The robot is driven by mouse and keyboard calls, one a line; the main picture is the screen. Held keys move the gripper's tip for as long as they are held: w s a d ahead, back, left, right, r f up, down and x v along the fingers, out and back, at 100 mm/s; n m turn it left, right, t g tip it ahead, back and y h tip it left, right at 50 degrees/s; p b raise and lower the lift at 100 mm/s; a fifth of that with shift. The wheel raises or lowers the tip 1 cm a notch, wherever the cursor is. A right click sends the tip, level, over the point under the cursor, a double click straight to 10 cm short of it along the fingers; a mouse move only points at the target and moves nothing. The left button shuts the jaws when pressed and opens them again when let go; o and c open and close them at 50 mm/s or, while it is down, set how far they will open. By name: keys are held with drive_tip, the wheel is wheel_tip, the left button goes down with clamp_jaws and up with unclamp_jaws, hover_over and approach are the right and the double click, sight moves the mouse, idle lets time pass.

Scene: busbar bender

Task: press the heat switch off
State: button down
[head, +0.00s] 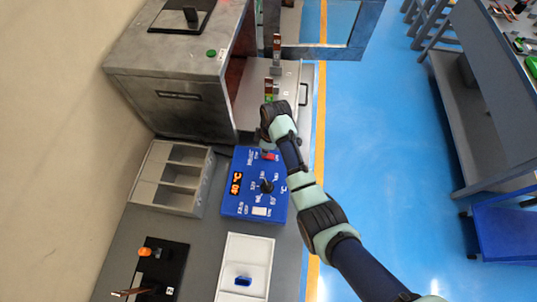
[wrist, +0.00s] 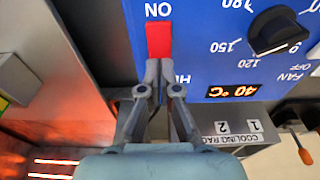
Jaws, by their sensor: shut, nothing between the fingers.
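The heat switch is a red rocker (wrist: 158,40) on the blue control panel (wrist: 200,25), with an ON label at its upper end in the wrist view. My gripper (wrist: 160,64) is shut and empty. Its fingertips are at the lower end of the red switch and look very close to it or touching; I cannot tell which. They hide part of the heat label beside them. In the head view, the red switch (head: 268,156) shows at the top of the panel (head: 228,204), just below my wrist. The display (head: 236,183) reads 40 °C.
A black dial (wrist: 273,32) sits beside the switch, with the fan switch near the right edge. The grey oven (head: 165,65) stands behind the panel; an orange glow shows at lower left in the wrist view. A compartmented cooling rack (head: 141,190) lies left of the panel.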

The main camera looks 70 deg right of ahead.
drive_tip(key=shift+f+b, duration=0.45)
drive_tip(key=shift+f, duration=0.45)
drive_tip(key=shift+r, duration=0.1)
wheel_tip(320, 180, up, 7)
drive_tip(key=p, duration=0.7)
idle(0.6)
